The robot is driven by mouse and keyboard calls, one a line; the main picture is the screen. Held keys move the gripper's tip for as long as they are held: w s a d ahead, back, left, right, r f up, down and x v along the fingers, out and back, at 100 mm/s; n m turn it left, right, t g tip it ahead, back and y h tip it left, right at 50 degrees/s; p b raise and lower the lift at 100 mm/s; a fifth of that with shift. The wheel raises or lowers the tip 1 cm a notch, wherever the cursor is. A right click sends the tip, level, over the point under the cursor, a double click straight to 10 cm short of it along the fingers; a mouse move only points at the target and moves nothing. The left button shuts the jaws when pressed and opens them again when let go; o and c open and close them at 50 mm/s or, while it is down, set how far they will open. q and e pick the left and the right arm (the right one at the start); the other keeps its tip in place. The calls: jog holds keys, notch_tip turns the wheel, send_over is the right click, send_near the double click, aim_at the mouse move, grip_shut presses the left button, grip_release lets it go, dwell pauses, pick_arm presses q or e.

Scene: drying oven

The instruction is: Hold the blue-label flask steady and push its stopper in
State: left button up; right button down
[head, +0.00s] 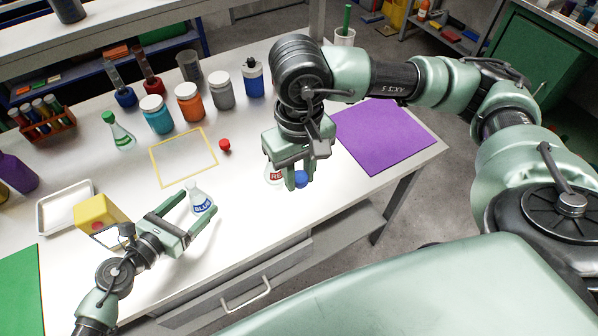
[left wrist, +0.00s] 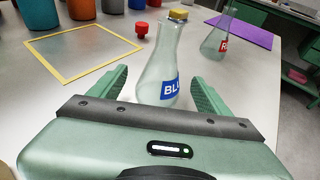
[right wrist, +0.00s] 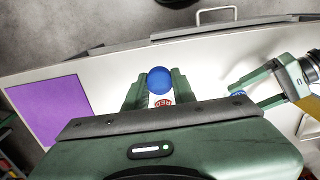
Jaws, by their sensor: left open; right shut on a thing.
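The blue-label flask (head: 201,200) is clear glass and stands upright on the white table. The red-label flask (head: 273,175) is partly hidden behind the right gripper.
A red stopper (head: 225,146) lies beside a yellow-framed square (head: 183,158). A green-stoppered flask (head: 122,136) and several jars stand behind. A yellow box (head: 98,213) and white tray (head: 63,209) are left. A purple mat (head: 383,137) lies right.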

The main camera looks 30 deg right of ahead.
pick_arm(q)
jog(key=shift+w+d+f, duration=0.15)
jog(key=shift+w+d, duration=0.2)
jog(key=shift+d, duration=0.2)
pick_arm(e)
jog(key=shift+f, duration=0.1)
pick_arm(q)
jog(key=c, duration=1.1)
jog(key=shift+o, duration=0.2)
pick_arm(e)
jog(key=shift+w+a, duration=0.1)
